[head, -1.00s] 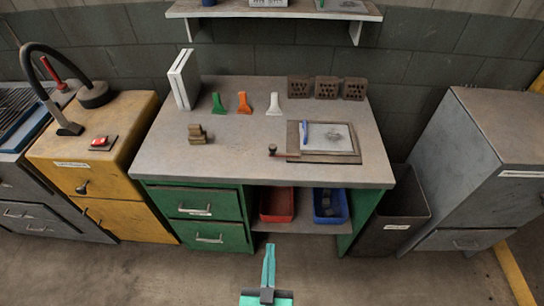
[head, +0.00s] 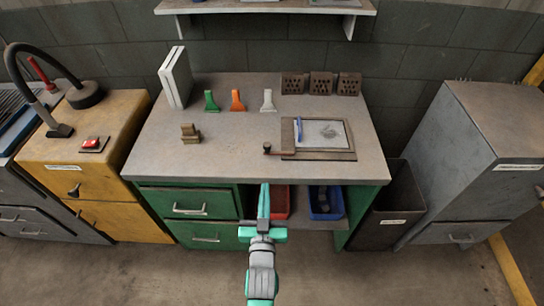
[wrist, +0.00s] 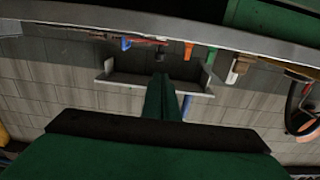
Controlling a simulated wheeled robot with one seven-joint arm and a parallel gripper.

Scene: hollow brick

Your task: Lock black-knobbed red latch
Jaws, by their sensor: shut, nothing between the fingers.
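The red latch with a dark knob (head: 267,148) lies on the bench top, its thin reddish bar reaching right to the lower left of a brown board (head: 318,155). In the wrist view, a small red strip with a dark knob (wrist: 159,56) shows past the bench edge, seen upside down. My gripper (head: 264,188) is shut and empty, its green fingers pointing at the bench's front edge, apart from the latch and in front of it. The closed fingers also show in the wrist view (wrist: 160,85).
The grey bench top (head: 210,155) is clear around the knob. A blue pen (head: 298,130) and paper lie on the board. A brown block (head: 190,134) stands left; scrapers and hollow bricks (head: 321,83) stand behind. Red and blue bins (head: 325,203) sit beneath.

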